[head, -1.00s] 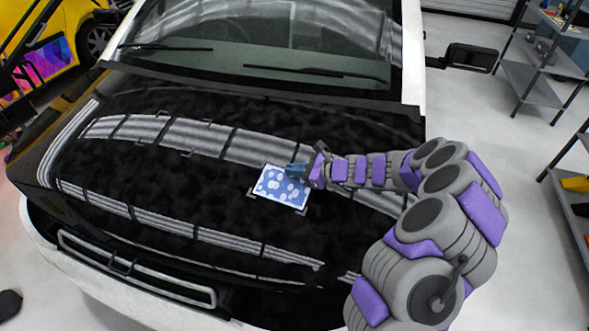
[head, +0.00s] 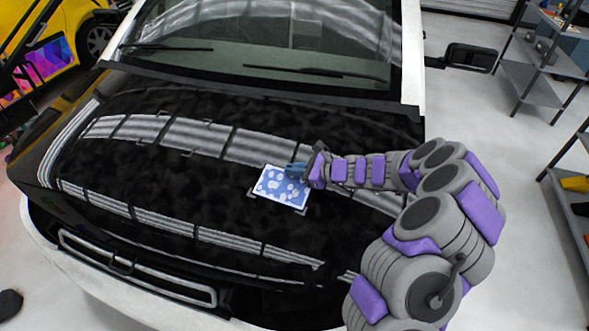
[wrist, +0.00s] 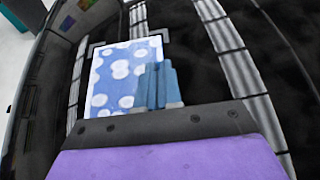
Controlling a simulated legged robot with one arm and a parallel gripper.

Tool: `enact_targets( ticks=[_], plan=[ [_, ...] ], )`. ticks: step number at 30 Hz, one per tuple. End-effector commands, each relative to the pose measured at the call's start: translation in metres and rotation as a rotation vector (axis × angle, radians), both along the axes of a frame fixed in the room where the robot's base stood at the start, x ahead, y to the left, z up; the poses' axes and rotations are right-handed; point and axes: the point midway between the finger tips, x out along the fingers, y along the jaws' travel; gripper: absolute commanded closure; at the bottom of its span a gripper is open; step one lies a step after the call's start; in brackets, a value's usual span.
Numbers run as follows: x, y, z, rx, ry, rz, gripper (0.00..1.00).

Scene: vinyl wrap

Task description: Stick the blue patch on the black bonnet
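The blue patch (head: 281,187), with white spots and a pale border, lies on or just over the black bonnet (head: 150,185), right of its middle. Grey corner marks frame the patch closely. My gripper (head: 296,170) is at the patch's upper right edge. In the wrist view the blue fingers (wrist: 159,84) lie close together over the right part of the patch (wrist: 112,75). Whether they grip its edge or only press on it cannot be told. The patch's near edge is hidden behind my gripper.
Other corner marks sit on the bonnet, left of the patch. The windscreen and wipers (head: 318,73) are behind the bonnet. A side mirror (head: 470,58) and a grey shelf rack (head: 540,70) stand to the right. The left part of the bonnet is clear.

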Motion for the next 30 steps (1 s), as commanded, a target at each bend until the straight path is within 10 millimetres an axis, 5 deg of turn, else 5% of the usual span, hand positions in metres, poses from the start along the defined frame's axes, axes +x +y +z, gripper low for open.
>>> enact_targets(
  ticks=[6, 16, 30],
  plan=[
    [0.000, 0.000, -0.002, -0.004, 0.002, 0.000, 1.00],
    [-0.001, 0.000, -0.001, -0.002, 0.001, 0.001, 0.66],
    [-0.008, -0.014, 0.007, 0.000, 0.000, -0.002, 0.66]
  ],
)
